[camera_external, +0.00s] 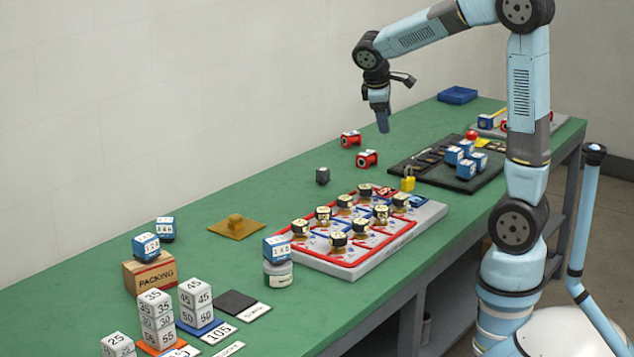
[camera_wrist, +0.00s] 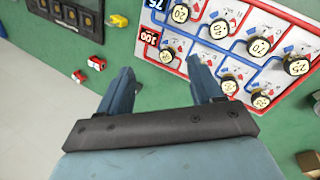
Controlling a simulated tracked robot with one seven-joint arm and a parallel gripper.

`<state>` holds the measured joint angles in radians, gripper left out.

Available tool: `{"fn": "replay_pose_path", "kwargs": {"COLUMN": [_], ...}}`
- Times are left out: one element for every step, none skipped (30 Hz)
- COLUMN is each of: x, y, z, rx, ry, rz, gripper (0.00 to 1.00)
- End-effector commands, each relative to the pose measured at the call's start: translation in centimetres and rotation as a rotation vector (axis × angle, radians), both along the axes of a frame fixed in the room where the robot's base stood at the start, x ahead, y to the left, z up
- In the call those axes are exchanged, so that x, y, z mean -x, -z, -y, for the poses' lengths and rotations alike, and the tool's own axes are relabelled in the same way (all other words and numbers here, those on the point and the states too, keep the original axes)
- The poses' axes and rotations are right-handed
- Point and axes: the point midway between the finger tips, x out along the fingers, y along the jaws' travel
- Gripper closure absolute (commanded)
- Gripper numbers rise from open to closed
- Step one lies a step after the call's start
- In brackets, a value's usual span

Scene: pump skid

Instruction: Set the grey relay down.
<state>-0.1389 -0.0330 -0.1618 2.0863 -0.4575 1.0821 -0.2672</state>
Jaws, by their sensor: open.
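Two red relays (camera_external: 366,159) lie near the relay, and a yellow padlock (camera_external: 408,183) stands by the dark tray (camera_external: 430,170). Bare green table surrounds the relay.

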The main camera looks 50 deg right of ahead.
Motion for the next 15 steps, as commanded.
{"fn": "replay_pose_path", "kwargs": {"x": [1.4, 2.2, 3.2, 3.9, 4.7, 5.7, 6.5, 7.2, 8.2, 9.0, 9.7, 10.7, 11.4, 12.2, 13.2], "y": [-0.7, -1.1, -1.4, -1.7, -1.9, -2.3, -2.5, -2.7, -3.0, -3.2, -3.3, -3.5, -3.6, -3.7, -3.8], "z": [-0.4, -0.7, -1.0, -1.3, -1.6, -2.1, -2.3, -2.6, -3.0, -3.4, -3.7, -4.1, -4.4, -4.7, -5.2], "rx": [-0.030, -0.048, -0.072, -0.090, -0.107, -0.131, -0.148, -0.166, -0.189, -0.205, -0.223, -0.246, -0.263, -0.278, -0.301], "ry": [0.018, 0.032, 0.047, 0.059, 0.070, 0.087, 0.098, 0.110, 0.126, 0.137, 0.149, 0.164, 0.175, 0.187, 0.203], "rz": [0.034, 0.054, 0.079, 0.097, 0.115, 0.140, 0.159, 0.178, 0.201, 0.219, 0.236, 0.262, 0.278, 0.296, 0.319], "gripper": [0.35, 0.35, 0.35, 0.35, 0.35, 0.35, 0.35, 0.35, 0.35, 0.35, 0.35, 0.35, 0.35, 0.35, 0.35]}}
